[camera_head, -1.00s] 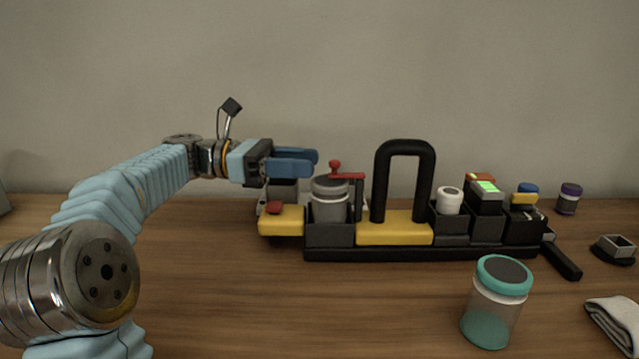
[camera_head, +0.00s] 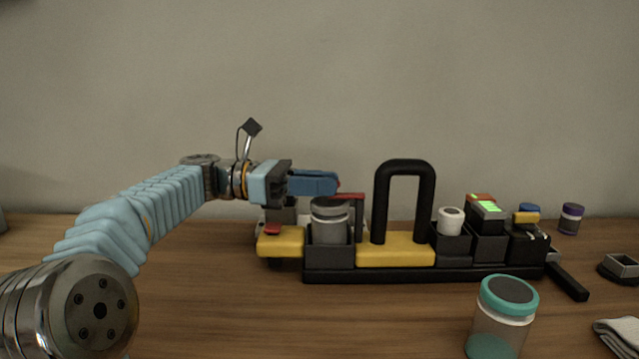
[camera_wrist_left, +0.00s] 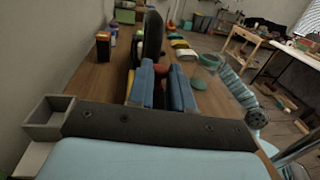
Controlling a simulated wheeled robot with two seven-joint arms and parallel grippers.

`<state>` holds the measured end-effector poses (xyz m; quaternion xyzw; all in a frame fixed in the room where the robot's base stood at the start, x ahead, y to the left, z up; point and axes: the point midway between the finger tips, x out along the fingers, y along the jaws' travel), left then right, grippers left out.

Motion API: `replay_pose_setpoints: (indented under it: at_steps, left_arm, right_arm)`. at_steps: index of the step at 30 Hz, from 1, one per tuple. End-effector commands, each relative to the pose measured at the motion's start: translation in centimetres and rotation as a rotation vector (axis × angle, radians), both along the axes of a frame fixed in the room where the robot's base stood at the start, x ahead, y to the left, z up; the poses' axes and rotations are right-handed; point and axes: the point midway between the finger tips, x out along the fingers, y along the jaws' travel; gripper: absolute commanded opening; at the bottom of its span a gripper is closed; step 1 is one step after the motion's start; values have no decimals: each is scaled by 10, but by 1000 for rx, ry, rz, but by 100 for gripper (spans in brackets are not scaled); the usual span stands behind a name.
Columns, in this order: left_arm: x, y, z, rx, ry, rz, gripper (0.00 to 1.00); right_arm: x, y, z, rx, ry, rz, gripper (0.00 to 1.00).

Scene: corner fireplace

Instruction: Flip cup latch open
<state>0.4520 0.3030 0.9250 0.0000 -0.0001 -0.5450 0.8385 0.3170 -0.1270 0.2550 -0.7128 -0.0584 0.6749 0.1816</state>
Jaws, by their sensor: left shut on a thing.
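A grey lidded cup (camera_head: 330,222) stands upright in a black holder at the left part of the caddy (camera_head: 410,273). The red latch (camera_head: 350,196) is a thin bar level with the cup's top, beside a dark post on the right. My left gripper (camera_head: 330,183) is just above the cup, its blue fingers shut on the latch's knob end, which the fingers hide in the head view. In the left wrist view the red knob (camera_wrist_left: 160,69) shows between the two fingers. My right gripper is not in view.
A tall black handle (camera_head: 405,167) rises right of the cup. White, green-topped and blue-yellow items fill the caddy's right side. A teal-lidded jar (camera_head: 503,312) stands in front. A purple-capped bottle (camera_head: 571,219) and a cloth (camera_head: 620,337) are at right.

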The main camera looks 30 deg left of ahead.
Motion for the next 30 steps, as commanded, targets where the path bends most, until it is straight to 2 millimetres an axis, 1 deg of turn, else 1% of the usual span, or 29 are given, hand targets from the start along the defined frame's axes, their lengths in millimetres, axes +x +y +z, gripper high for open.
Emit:
replay_pose_setpoints:
  at_steps: [5,11,17,30]
  left_arm:
    - [-2,-1,0,1,-1,18,0]
    - [-7,-5,-1,2,-1,99,0]
    - [-16,-12,-1,1,-3,250,0]
    - [-31,-34,-1,2,-2,664,0]
  right_arm:
    - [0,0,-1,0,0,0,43]
    - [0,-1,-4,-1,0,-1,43]
    - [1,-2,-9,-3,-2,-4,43]
    - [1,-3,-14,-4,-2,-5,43]
